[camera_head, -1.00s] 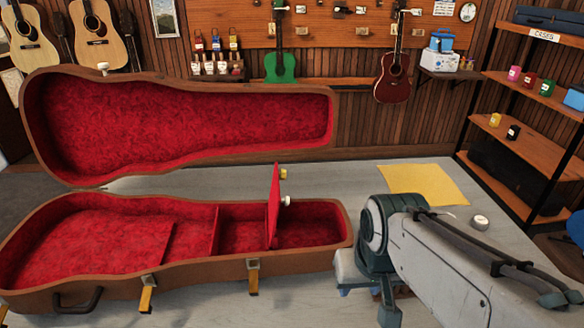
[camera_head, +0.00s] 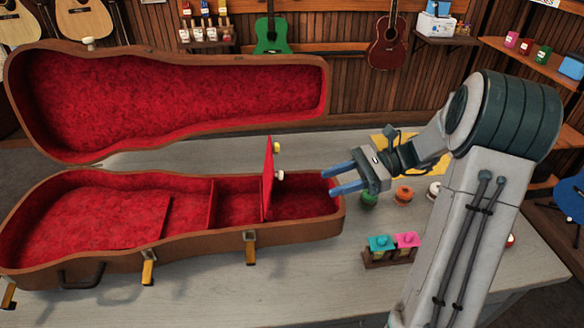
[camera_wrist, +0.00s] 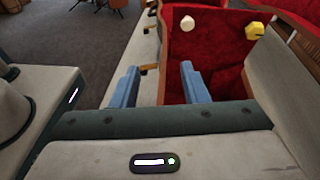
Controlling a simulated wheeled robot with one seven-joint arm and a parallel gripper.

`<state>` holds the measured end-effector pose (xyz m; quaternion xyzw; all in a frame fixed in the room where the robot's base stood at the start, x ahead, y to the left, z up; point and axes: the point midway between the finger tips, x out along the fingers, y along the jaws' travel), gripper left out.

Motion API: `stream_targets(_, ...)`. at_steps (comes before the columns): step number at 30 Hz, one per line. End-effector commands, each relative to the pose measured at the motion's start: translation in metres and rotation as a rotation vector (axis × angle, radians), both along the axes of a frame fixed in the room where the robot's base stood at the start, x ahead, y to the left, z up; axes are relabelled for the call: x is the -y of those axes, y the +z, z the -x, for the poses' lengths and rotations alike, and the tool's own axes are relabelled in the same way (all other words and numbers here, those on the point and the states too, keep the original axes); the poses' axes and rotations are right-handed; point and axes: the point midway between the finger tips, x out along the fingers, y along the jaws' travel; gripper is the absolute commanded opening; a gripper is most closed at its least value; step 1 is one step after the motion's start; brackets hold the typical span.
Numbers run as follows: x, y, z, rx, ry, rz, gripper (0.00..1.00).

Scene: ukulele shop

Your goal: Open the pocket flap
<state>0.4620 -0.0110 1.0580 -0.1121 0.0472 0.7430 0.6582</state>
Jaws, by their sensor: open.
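The pocket flap (camera_head: 267,185) is a red panel standing upright inside the open ukulele case (camera_head: 120,262), over the neck-end compartment. A white knob (camera_head: 280,175) and a yellow knob (camera_head: 277,147) stick out from its right face. In the wrist view the flap (camera_wrist: 207,55) stands ahead, with the white knob (camera_wrist: 187,25) and yellow knob (camera_wrist: 255,31) near its top. My gripper (camera_head: 330,182) is open and empty, its blue fingers pointing left above the case's right end, apart from the flap. The fingers also show in the wrist view (camera_wrist: 159,85).
The case lid (camera_head: 180,100) stands open behind. Right of the case are a small rack (camera_head: 388,258) with cyan and pink pieces, green (camera_head: 369,199) and orange (camera_head: 404,194) items, and a yellow cloth (camera_head: 440,165). The table (camera_head: 250,300) in front is mostly clear.

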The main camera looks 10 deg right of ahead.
Motion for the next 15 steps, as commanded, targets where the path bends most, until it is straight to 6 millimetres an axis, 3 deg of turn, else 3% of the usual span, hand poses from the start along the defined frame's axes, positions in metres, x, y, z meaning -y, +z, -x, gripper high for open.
stream_targets(3, 0.021, 0.002, -0.018, -0.058, -0.069, -0.127, 0.41)
stream_targets(8, 0.035, 0.004, -0.028, -0.09, -0.11, -0.215, 0.41)
stream_targets(11, 0.032, 0.005, -0.03, -0.095, -0.116, -0.23, 0.41)
stream_targets(15, 0.013, 0.006, -0.029, -0.096, -0.114, -0.23, 0.41)
